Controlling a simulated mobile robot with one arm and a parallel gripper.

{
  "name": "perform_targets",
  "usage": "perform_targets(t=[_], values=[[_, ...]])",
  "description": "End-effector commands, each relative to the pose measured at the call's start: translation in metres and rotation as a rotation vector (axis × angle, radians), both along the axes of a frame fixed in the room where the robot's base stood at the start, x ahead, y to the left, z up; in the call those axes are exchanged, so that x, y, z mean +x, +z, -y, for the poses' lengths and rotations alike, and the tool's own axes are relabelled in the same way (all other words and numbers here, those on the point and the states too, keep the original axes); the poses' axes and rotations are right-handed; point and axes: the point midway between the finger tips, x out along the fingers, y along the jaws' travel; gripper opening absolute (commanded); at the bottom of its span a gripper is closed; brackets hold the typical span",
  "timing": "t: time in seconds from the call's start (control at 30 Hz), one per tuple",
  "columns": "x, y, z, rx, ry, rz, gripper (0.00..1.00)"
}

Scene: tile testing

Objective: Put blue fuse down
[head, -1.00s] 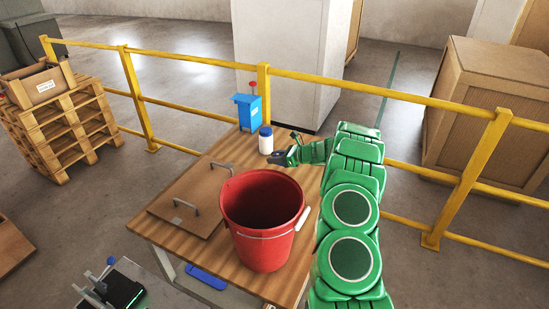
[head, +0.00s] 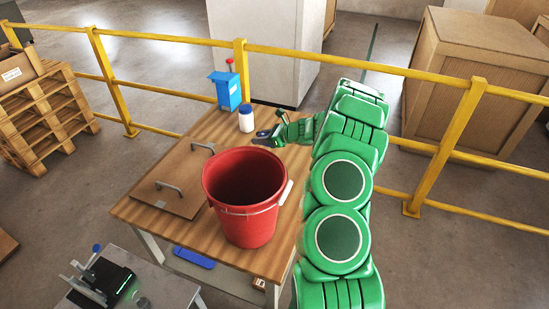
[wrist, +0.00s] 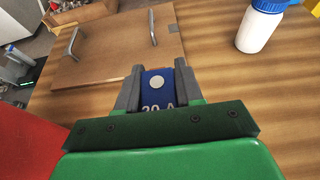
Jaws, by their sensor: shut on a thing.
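The blue fuse (wrist: 157,82) is marked "20 A" and sits between the two fingers of my gripper (wrist: 158,76) in the wrist view. The fingers are shut on it from both sides. In the head view my gripper (head: 264,137) is low over the back right of the wooden table (head: 150,218), behind the red bucket and near the white bottle. The fuse itself is hard to make out there. I cannot tell whether the fuse touches the table.
A red bucket (head: 246,215) stands at the table's front. A white bottle with a blue cap (head: 246,121) and a blue device (head: 227,92) stand at the back. A wooden board with handles (head: 172,180) lies left. A yellow railing (head: 330,58) runs behind.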

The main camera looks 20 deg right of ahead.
Motion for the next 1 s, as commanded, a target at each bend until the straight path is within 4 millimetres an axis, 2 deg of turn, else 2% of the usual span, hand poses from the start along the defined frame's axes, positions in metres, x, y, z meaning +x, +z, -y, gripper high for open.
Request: perform_targets(t=[0.2,0.5,0.77,1.0], values=[[-0.004,0.014,0.040,0.001,-0.199,-0.001,0.04],[-0.027,0.010,0.087,0.005,-0.491,-0.004,0.04],[-0.050,-0.004,0.100,0.007,-0.637,-0.005,0.04],[-0.072,-0.017,0.097,0.009,-0.726,-0.005,0.04]])
